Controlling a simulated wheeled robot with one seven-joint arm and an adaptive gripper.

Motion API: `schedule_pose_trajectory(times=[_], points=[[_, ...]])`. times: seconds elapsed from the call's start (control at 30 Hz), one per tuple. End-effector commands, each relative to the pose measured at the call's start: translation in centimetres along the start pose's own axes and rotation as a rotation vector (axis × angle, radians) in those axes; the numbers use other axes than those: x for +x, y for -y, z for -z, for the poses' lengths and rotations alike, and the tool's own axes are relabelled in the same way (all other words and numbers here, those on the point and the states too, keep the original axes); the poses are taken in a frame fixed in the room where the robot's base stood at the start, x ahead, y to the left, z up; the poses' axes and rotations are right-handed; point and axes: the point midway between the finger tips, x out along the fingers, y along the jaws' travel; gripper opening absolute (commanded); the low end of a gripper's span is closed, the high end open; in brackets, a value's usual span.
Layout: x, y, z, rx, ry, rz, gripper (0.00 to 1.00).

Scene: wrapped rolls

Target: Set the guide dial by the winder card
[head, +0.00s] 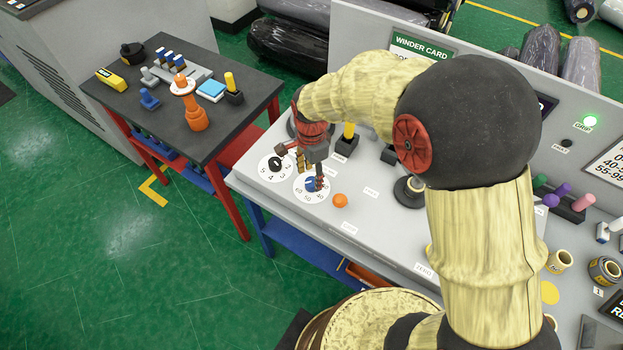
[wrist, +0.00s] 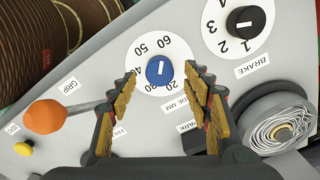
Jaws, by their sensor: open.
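The guide dial is a white disc with numbers and a blue knob (wrist: 159,72) in its middle. My gripper (wrist: 161,78) is open, with one finger on each side of the blue knob; contact cannot be told. In the head view my gripper (head: 310,172) is over the same dial (head: 312,197). The winder card (head: 421,46) on the upright panel shows its green heading; my arm hides most of its text.
The brake dial with a black knob (wrist: 246,22) lies close beside, its mark pointing near 3. An orange knob (wrist: 44,116) and a yellow button (wrist: 24,149) are on the other side. A dark side table (head: 150,118) holds tools.

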Motion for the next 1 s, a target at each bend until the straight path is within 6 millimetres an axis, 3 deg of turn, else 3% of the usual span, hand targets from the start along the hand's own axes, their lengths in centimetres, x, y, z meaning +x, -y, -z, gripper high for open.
schedule_pose_trajectory(times=[0.2,0.5,1.0], points=[[2.0,0.0,0.0,0.000,0.000,0.000,0.49],[2.2,0.0,0.0,-0.001,0.000,0.001,0.49],[2.2,0.0,0.0,-0.001,0.000,0.001,0.22]])
